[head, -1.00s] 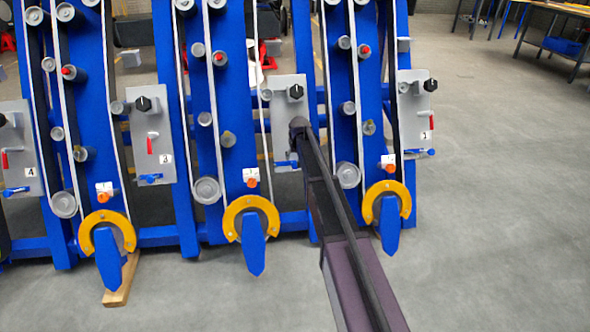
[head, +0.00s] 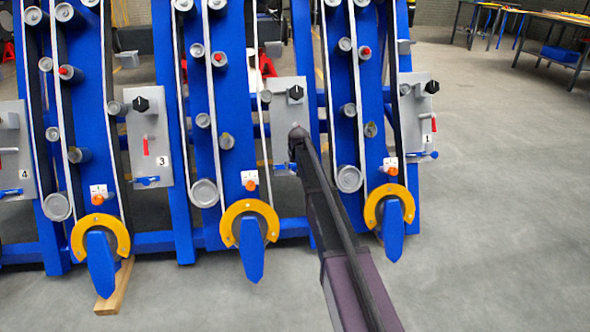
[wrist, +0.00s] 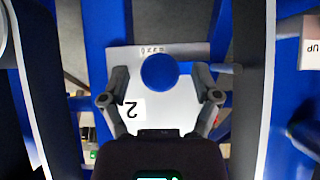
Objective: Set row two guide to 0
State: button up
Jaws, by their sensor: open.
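The row two panel (head: 288,95) is a grey plate with a black knob (head: 295,92) near its top. The row two guide is a blue handle (wrist: 160,71) at the panel's edge in the wrist view, with a round end and a short arm to the right. A small printed scale (wrist: 152,49) lies just above it; its digits appear upside down, and I cannot read the setting. My gripper (wrist: 161,70) is open, one finger on each side of the round end. The inverted "2" label (wrist: 131,110) is near the left finger. In the head view my arm hides much of the panel's lower part.
Blue row frames with rollers and belts stand on both sides, close to my arm. The row three panel (head: 150,135) is to the left, the row one panel (head: 417,110) to the right. Yellow arcs (head: 250,208) stick out below. Open floor (head: 500,220) lies at right.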

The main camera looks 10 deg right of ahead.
grip_shut()
jog(key=shift+d, duration=1.8)
grip_release()
jog(key=shift+a, duration=0.15)
